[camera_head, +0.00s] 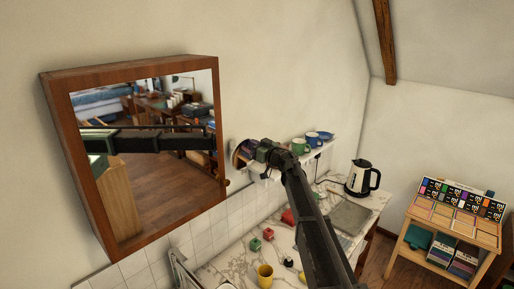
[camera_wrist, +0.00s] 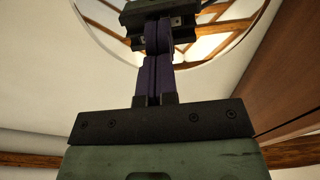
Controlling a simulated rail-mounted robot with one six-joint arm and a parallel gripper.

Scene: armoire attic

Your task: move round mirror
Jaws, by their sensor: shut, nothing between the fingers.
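The round mirror (camera_head: 237,157) is on the wall just right of the big wooden cabinet, and my gripper (camera_head: 252,149) partly covers it. In the wrist view the round mirror (camera_wrist: 225,45) fills the top, with a thin rim, and it reflects the ceiling beams and my gripper. My gripper (camera_wrist: 156,58) has its purple fingers together with nothing between them, pointing at the mirror's face. The fingertips meet or nearly meet their reflection; I cannot tell whether they touch the glass.
A wooden mirrored cabinet (camera_head: 63,130) juts from the wall at left. A shelf with mugs (camera_head: 302,145) is right of the round mirror. Below is a marble counter (camera_head: 226,265) with a yellow cup (camera_head: 265,275), small blocks and a kettle (camera_head: 362,178).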

